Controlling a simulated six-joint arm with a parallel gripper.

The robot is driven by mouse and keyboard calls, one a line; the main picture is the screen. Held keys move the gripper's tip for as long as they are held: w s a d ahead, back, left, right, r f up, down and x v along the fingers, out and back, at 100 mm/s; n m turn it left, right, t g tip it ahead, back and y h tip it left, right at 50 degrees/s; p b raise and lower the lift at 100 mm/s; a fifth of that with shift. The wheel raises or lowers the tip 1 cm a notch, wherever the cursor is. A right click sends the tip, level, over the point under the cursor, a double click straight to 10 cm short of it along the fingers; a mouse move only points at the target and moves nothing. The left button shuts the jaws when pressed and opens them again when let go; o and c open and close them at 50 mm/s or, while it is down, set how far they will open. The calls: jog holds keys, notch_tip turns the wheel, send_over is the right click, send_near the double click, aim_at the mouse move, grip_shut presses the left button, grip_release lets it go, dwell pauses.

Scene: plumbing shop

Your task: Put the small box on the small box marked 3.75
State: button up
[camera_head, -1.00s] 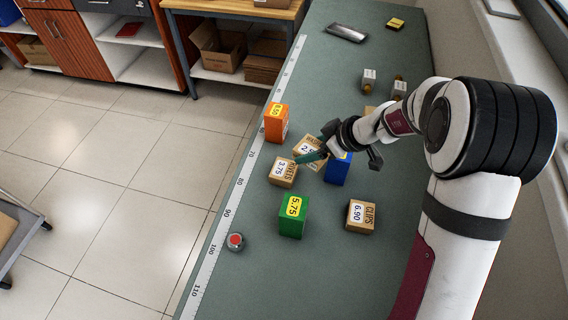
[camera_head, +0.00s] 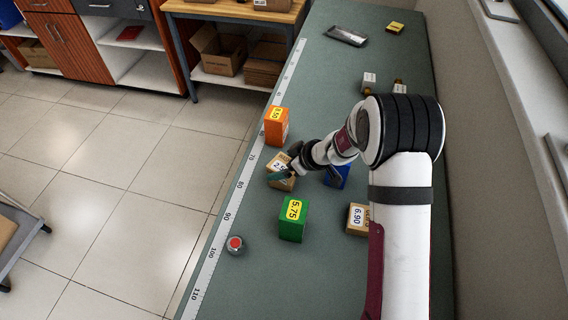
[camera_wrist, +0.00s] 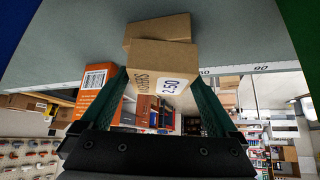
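A small tan cardboard box marked 2.50 (camera_wrist: 163,68) sits between the two green fingers of my gripper (camera_wrist: 160,76), which touch its sides. In the head view my gripper (camera_head: 287,173) is over the spot of the small box marked 3.75. That second tan box (camera_wrist: 155,27) shows partly behind the held one in the wrist view. Its label is hidden now. The held box covers most of it in the head view. I cannot tell whether the two boxes touch.
An orange box (camera_head: 276,127) stands just beyond, close to the held box. A blue box (camera_head: 338,176) is right, partly behind my arm. A green box marked 5.75 (camera_head: 293,219) and a tan box marked 6.90 (camera_head: 357,218) stand nearer. A red-topped button (camera_head: 235,243) is near the left edge.

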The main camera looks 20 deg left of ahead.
jog(key=shift+r, duration=0.1)
jog(key=shift+d+r, duration=0.15)
jog(key=shift+r, duration=0.15)
jog(key=v, duration=1.2)
jog(key=s+d+r+m+g, duration=0.2)
jog(key=s+r+m, duration=0.45)
jog(key=s, duration=0.35)
jog(key=s+d+m+h, duration=0.1)
jog(key=s+d+m, duration=0.2)
jog(key=s, duration=0.3)
jog(key=s+d+r+m+h, duration=0.1)
jog(key=s+d+m+h, duration=0.1)
jog(key=s+d+m, duration=0.2)
jog(key=s+d+m+g+h, duration=0.1)
jog(key=s+d+m+h, duration=0.1)
jog(key=s+m, duration=0.3)
jog(key=s+d, duration=0.1)
jog(key=s, duration=0.3)
jog(key=shift+d+r, duration=0.15)
jog(key=shift+r, duration=0.15)
